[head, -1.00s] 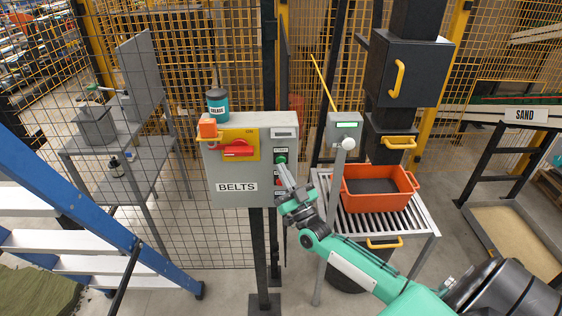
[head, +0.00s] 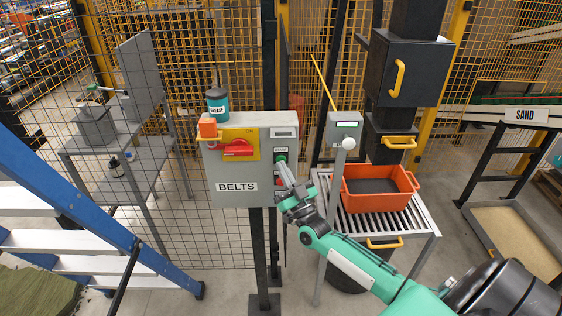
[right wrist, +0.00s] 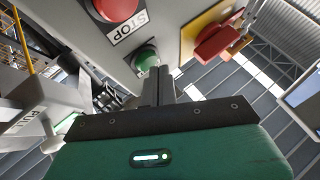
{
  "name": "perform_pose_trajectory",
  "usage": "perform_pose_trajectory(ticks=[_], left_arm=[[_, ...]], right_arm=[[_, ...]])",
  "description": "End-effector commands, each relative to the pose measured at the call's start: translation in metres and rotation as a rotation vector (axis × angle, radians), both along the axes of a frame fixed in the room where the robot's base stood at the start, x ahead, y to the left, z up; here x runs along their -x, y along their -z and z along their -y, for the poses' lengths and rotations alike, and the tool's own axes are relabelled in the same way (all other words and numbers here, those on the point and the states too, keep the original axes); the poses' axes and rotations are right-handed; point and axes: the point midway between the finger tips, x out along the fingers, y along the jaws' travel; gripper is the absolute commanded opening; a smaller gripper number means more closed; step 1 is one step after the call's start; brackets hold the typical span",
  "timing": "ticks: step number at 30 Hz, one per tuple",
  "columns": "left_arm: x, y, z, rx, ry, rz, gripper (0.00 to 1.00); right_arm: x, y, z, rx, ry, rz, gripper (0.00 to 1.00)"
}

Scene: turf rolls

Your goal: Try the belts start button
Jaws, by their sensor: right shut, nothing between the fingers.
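The grey BELTS control box (head: 228,198) stands on a dark post in the middle of the head view. Its green start button (head: 280,160) is near the right edge of the front, with a red stop button (head: 278,181) below it. In the right wrist view the green button (right wrist: 144,59) sits beside the larger red button (right wrist: 117,8) labelled STOP. My right gripper (head: 283,166) is shut and empty. Its fingertips (right wrist: 160,72) are at the green button's edge; I cannot tell if they touch it. My left gripper is not in view.
A red switch handle (head: 238,150) on a yellow plate with an orange padlock (head: 208,128) is on the box. A grease tub (head: 217,104) stands on top. An orange bin (head: 352,201) rests on a roller stand at right. A blue ladder (head: 95,205) is at left.

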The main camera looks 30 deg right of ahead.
Motion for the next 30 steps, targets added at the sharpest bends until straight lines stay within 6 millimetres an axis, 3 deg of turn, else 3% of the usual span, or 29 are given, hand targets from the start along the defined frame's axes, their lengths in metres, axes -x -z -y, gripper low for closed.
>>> perform_pose_trajectory(ticks=[30], left_arm=[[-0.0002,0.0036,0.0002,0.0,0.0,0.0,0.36]], right_arm=[[-0.0072,-0.0001,0.0044,0.0,0.0,0.001,0.0]])
